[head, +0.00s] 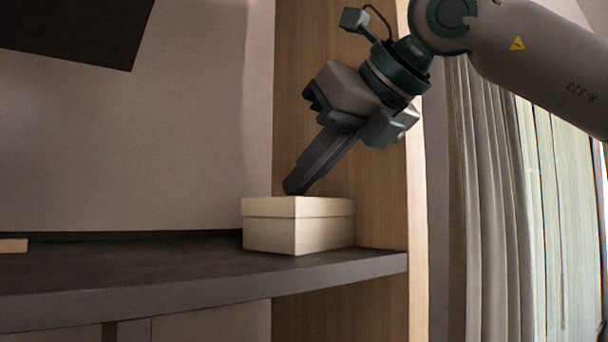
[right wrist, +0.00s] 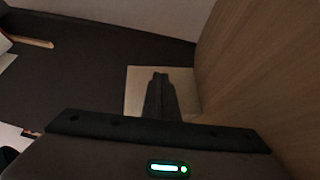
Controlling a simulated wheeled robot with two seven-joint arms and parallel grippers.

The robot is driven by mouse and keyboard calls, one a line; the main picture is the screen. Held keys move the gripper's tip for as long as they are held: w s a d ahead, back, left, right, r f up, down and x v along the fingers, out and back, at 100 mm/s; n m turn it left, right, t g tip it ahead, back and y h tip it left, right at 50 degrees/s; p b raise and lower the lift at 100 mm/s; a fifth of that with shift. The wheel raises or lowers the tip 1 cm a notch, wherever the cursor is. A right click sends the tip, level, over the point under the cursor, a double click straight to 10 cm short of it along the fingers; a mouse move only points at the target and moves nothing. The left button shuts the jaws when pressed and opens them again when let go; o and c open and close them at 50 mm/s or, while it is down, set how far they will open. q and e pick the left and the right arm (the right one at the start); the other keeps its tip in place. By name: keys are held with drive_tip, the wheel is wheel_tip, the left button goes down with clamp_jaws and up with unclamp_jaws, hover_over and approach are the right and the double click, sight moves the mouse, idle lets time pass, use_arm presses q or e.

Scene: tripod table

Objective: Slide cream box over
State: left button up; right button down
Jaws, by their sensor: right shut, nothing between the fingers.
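The cream box (head: 298,228) is a closed, lidded box on the dark tabletop (head: 150,268), near its right end. In the right wrist view the cream box (right wrist: 139,88) shows as a pale square lid, partly hidden by my fingers. My right gripper (head: 291,188) is shut and empty, its fingers slanting down to the box's top. The fingertips seem to be at or just behind the lid's edge; I cannot tell whether they touch. In the right wrist view the right gripper (right wrist: 160,76) overlaps the lid. My left gripper is not in view.
A wooden panel (head: 340,150) rises close behind and to the right of the box. A pale flat object (head: 13,245) lies at the tabletop's far left; the tabletop between is clear. A grey curtain (head: 480,200) hangs at the right.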

drive_tip(key=shift+f, duration=0.8)
drive_tip(key=shift+s+f+b, duration=0.1)
drive_tip(key=shift+b, duration=0.25)
drive_tip(key=shift+s+d+f+b, duration=0.1)
drive_tip(key=shift+s+d+b, duration=0.15)
drive_tip(key=shift+b, duration=0.25)
drive_tip(key=shift+s+r, duration=0.2)
drive_tip(key=shift+s, duration=0.1)
drive_tip(key=shift+d+r+p, duration=0.1)
drive_tip(key=shift+r+p, duration=0.35)
drive_tip(key=shift+r, duration=0.25)
drive_tip(key=shift+d+r, duration=0.25)
drive_tip(key=shift+d, duration=0.1)
drive_tip(key=shift+r, duration=0.15)
